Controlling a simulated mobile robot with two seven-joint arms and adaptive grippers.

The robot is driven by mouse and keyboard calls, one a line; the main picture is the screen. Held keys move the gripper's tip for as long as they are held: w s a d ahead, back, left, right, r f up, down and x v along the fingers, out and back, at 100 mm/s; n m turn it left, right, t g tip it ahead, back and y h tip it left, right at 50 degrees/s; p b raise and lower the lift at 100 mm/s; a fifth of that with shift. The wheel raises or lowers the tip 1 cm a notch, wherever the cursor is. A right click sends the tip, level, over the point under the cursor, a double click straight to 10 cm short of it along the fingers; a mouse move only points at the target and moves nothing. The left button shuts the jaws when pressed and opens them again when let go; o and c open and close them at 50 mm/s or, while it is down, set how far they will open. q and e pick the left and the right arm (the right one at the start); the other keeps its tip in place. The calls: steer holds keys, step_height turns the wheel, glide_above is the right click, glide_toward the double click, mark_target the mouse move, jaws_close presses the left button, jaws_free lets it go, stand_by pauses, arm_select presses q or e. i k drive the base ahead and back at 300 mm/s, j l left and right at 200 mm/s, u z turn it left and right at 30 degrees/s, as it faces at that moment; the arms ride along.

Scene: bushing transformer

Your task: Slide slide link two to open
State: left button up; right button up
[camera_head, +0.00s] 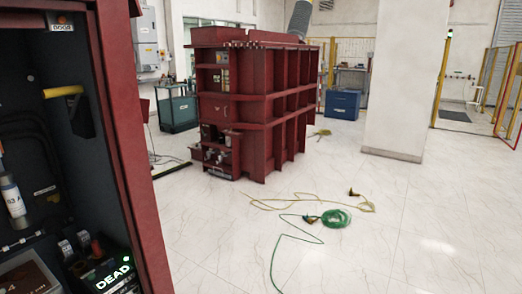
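Neither of my grippers is in view. An open dark red cabinet (126,120) fills the left side, close to me. Inside it are a yellow bar (63,91), a pale labelled cylinder (13,198), and a box with a glowing "DEAD" sign (113,274) at the bottom. Several small round fittings (67,249) sit in a row above that box. I cannot tell which part, if any, is slide link two, or whether it is open or closed. The cabinet's left part is cut off by the picture edge.
A large red ribbed transformer tank (285,100) stands in the middle distance. Yellow and green cables (335,218) lie on the white floor in front of it. A white pillar (405,80) stands to its right. The floor at front right is clear.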

mark_target(55, 198)
steer(key=u, duration=1.55)
